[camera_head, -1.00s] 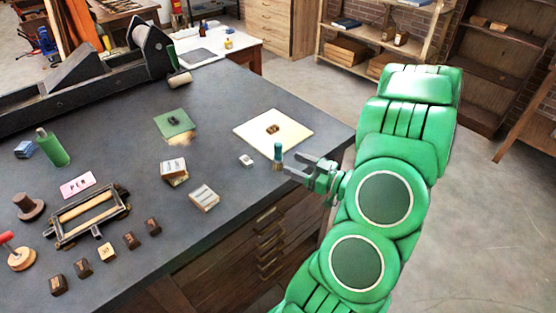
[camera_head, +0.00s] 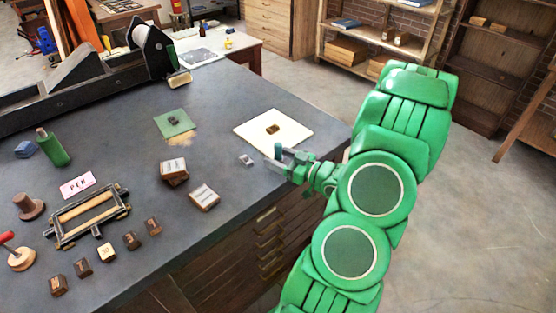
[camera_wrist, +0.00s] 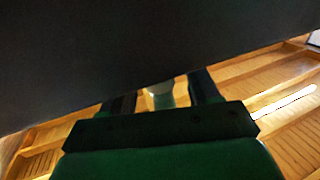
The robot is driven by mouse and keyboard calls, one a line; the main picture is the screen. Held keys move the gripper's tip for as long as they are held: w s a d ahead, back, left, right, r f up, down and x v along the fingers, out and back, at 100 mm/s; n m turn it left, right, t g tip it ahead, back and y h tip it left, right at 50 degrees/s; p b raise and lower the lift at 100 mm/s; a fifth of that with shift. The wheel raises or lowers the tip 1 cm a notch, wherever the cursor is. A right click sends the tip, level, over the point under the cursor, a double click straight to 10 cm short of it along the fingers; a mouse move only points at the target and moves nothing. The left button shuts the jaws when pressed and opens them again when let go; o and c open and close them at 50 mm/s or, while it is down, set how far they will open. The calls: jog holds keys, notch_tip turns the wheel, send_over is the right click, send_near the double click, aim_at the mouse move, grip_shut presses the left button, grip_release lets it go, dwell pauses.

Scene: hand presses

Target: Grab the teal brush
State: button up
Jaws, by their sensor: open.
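The teal brush (camera_head: 278,151) stands upright near the table's right front edge. My gripper (camera_head: 281,164) is open and level with the brush. Its fingers reach to either side of the brush's lower part and hide its base in the head view. In the wrist view, a pale and teal piece that looks like the brush (camera_wrist: 162,98) shows between the two fingers. I cannot tell whether either finger touches it.
The dark tabletop (camera_head: 235,130) ends just beneath my gripper. A small pale block (camera_head: 246,160) lies left of the brush. A cream sheet (camera_head: 290,133) lies behind it. Two wood-sided blocks, one (camera_head: 204,197) nearer the edge, lie further left.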

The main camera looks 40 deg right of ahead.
aim_at(277, 143)
jog(key=shift+w, duration=0.1)
jog(key=c, duration=1.1)
jog(key=shift+o, duration=0.2)
jog(key=shift+r, duration=0.1)
jog(key=shift+r, duration=4.85)
